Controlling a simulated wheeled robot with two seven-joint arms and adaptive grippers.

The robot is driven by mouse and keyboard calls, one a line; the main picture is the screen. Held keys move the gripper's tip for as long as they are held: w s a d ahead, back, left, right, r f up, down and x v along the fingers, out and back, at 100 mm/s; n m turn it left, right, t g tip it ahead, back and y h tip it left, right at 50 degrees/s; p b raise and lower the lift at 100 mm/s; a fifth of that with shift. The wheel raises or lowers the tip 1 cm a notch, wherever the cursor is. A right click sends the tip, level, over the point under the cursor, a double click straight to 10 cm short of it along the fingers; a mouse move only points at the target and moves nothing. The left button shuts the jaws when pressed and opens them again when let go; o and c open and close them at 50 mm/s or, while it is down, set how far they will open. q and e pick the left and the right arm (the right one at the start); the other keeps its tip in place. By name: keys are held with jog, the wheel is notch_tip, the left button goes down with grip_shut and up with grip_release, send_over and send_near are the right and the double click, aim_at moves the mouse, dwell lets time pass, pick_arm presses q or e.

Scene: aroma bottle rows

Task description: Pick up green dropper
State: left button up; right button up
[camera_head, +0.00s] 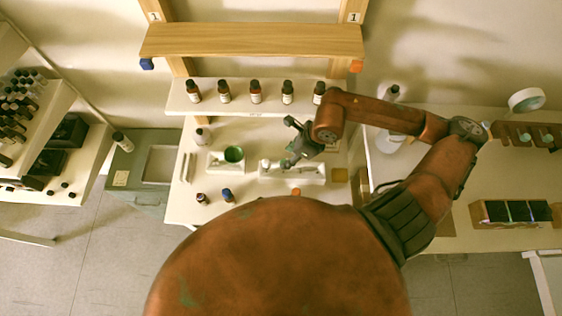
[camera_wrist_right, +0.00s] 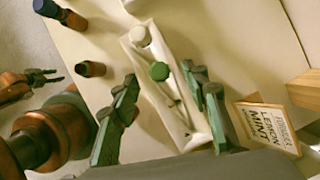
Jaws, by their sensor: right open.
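The green dropper shows in the right wrist view as a round green cap (camera_wrist_right: 159,71) in a long white holder (camera_wrist_right: 172,124). A white-capped dropper (camera_wrist_right: 140,36) stands beside it in the same holder. My right gripper (camera_wrist_right: 160,84) is open, with its two fingers on either side of the green cap in that view; contact cannot be told. In the head view the right gripper (camera_head: 291,146) is over the white holder (camera_head: 308,176), and I cannot make out the green cap there. My left gripper (camera_wrist_right: 42,78) shows small at the left of the wrist view; its jaw state is unclear.
Brown bottles (camera_head: 255,92) line the shelf behind. A blue-capped bottle (camera_head: 227,195) and a dark bottle (camera_head: 202,198) stand near the front edge. A Lemon Mint card (camera_wrist_right: 268,127) lies right of the holder.

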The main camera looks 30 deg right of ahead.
aim_at(283, 161)
jog(key=x, duration=0.3)
jog(key=shift+s, duration=0.2)
jog(key=shift+p+x, duration=0.35)
jog(key=shift+x, duration=1.2)
jog(key=shift+d, duration=0.1)
pick_arm(q)
jog(key=shift+s+a+r, duration=0.15)
jog(key=shift+s+r, duration=0.15)
jog(key=shift+s, duration=0.3)
pick_arm(e)
jog(key=c, duration=0.7)
